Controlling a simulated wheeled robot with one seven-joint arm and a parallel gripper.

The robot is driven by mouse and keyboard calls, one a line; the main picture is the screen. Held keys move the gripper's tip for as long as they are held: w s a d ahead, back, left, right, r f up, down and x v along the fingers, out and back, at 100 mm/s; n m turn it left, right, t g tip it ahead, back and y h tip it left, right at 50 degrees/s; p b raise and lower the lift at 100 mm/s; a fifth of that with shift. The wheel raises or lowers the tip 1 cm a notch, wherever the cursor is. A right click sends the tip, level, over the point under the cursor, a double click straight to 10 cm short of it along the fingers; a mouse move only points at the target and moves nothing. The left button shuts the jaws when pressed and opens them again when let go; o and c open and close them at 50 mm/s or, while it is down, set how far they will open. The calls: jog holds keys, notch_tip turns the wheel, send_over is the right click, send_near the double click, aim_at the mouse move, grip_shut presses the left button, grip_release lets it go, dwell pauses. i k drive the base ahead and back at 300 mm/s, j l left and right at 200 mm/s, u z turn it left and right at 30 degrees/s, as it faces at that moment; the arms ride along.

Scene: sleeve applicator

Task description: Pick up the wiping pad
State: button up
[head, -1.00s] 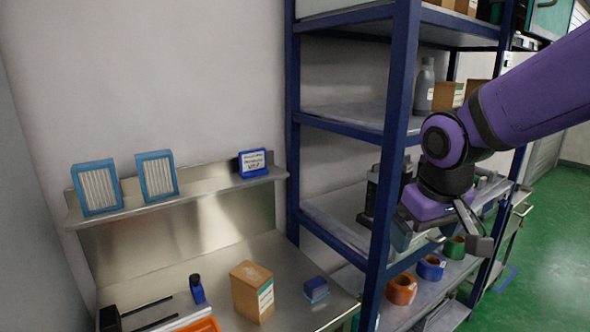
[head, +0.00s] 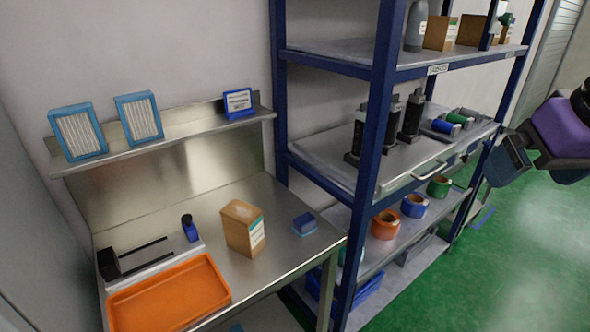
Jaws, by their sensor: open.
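A small blue block with a lighter blue underside (head: 304,224), which looks like the wiping pad, lies on the steel workbench (head: 185,218) near its right edge. It stands apart to the right of a cardboard box (head: 243,228). My purple gripper (head: 535,162) is at the right edge of the view, in front of the shelving and over the green floor, far to the right of the pad. It is open, with nothing seen between its fingers. It is partly cut off by the frame.
An orange tray (head: 168,296), a small blue bottle (head: 190,228) and a black tool with two rods (head: 110,264) share the bench. A blue-framed shelf rack (head: 372,150) with tape rolls and black devices stands between bench and gripper.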

aim_at(304, 225)
jog(key=i+l+u, duration=0.15)
jog(key=l+u, duration=0.25)
jog(key=i+l+u, duration=0.1)
jog(key=l+u, duration=0.65)
jog(key=l, duration=0.15)
